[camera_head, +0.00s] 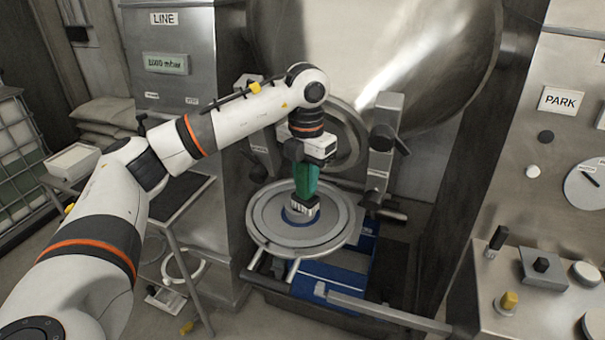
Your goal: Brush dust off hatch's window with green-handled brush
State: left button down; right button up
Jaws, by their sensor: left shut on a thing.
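My left gripper (308,160) is shut on the green-handled brush (305,182). The brush points downward with its pale bristles (303,210) at the middle of the hatch (268,215). The hatch is a round metal disc that lies swung out below the big vessel. Its window (288,217) is a small blue-rimmed circle at its centre, mostly hidden under the brush head. The bristles appear to be on or just above the window; I cannot tell if they touch. Dust on the window cannot be made out. My right gripper is not in view.
A blue bin (350,275) stands below the hatch. A metal console (510,300) with knobs is at the right, and a small side table (183,195) is at the left. Dark clamp handles (383,138) stand behind the hatch, near the vessel (400,50). A metal bar (390,315) crosses in front.

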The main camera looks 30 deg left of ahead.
pick_arm(q)
jog(key=shift+d, duration=0.85)
jog(key=shift+r+p, duration=0.55)
jog(key=shift+r, duration=0.3)
notch_tip(320, 180, up, 5)
jog(key=p, duration=0.3)
jog(key=shift+a, duration=0.1)
